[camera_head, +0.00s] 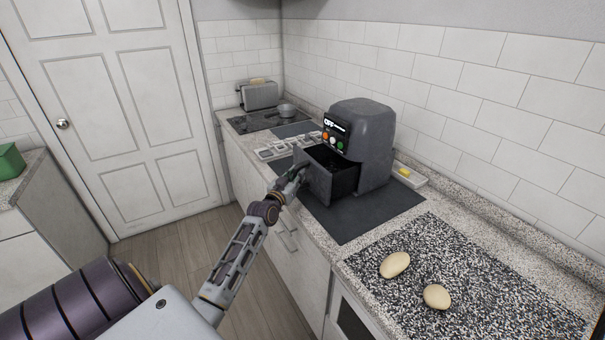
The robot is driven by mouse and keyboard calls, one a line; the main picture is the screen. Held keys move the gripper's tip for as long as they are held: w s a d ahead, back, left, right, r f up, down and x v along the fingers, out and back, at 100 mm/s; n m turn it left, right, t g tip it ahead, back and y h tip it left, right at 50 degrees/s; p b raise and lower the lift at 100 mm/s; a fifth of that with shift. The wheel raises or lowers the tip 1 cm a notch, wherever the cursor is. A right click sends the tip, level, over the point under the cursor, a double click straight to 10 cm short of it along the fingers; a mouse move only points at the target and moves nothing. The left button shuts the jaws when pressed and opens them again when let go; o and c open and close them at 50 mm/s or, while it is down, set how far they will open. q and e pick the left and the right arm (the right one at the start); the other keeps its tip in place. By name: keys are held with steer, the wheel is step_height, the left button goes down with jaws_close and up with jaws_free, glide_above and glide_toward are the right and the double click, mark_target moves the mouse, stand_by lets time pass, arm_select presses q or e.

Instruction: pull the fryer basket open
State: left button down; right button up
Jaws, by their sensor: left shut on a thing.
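The dark grey air fryer (371,135) stands on a dark mat on the counter, with its lit panel and buttons facing left. Its basket (343,181) is slid partly out of the body, and its dark inside shows from above. My left gripper (300,174) is at the front of the basket, shut on the basket's handle. The handle itself is mostly hidden by the fingers. My right gripper is not in the view.
Two potatoes (395,264) lie on a speckled board (465,285) at the front right. A toaster (259,95) and a small pot (287,110) stand at the back near a black hob. A small white dish (409,176) with a yellow thing is right of the fryer.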

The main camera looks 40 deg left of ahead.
arm_select(q)
steer(key=shift+s+a, duration=0.3)
steer(key=shift+s, duration=0.35)
steer(key=shift+s+a, duration=0.25)
steer(key=shift+s, duration=0.35)
steer(key=c, duration=1.3)
jaws_free()
steer(key=shift+s, duration=0.1)
steer(key=shift+s+d, duration=0.4)
steer(key=shift+s, duration=1.5)
steer(key=shift+s+d, duration=0.4)
steer(key=shift+s, duration=1.55)
steer(key=shift+s+d, duration=0.4)
steer(key=shift+s, duration=1.5)
